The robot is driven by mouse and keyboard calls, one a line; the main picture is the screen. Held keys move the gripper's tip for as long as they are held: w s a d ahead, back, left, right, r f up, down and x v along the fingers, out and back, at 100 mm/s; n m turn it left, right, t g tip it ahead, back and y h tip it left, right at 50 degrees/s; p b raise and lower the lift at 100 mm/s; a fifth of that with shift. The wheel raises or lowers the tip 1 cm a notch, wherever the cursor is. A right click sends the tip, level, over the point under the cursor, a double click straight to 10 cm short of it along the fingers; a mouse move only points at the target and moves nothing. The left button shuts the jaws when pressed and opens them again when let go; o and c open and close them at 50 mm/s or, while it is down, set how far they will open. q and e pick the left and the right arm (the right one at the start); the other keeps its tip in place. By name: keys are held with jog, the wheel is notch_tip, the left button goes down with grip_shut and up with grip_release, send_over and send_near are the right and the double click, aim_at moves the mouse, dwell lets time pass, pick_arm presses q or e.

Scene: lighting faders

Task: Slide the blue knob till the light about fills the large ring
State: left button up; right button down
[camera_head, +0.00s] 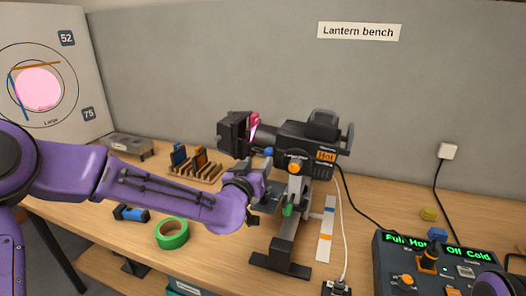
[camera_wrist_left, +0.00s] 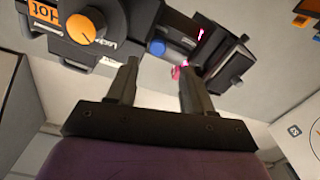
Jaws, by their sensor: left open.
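The blue knob (camera_head: 268,152) sits low on the side of the black lantern (camera_head: 309,140), behind its front end. It also shows in the left wrist view (camera_wrist_left: 157,47), just beyond the gap between my fingertips. My left gripper (camera_head: 266,186) is open and empty just below the knob; in the left wrist view its two fingers (camera_wrist_left: 158,70) stand apart, not touching the knob. The pink light (camera_head: 39,89) is a round spot on the white board at the left. It lies well inside the large ring (camera_head: 71,112), with a clear margin around it.
An orange knob (camera_head: 294,168) is close by on the lantern, and a green knob (camera_head: 288,210) is on its stand. A green tape roll (camera_head: 172,233), a wooden rack (camera_head: 197,171) and a control box (camera_head: 431,262) are on the bench. A cable (camera_head: 347,215) hangs behind the stand.

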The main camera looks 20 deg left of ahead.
aim_at(267, 154)
pick_arm(q)
jog(key=w, duration=0.4)
jog(key=w+d+p, duration=0.1)
jog(key=shift+w+f, duration=0.2)
jog(key=shift+w, duration=0.4)
jog(key=shift+s+a, duration=0.15)
jog(key=shift+a, duration=0.05)
jog(key=shift+d, duration=0.1)
grip_shut()
jog(key=shift+a+r, duration=0.15)
jog(key=shift+a, duration=0.65)
jog(key=shift+a+r, duration=0.1)
jog(key=shift+a, duration=1.1)
grip_release()
jog(key=shift+d, duration=0.1)
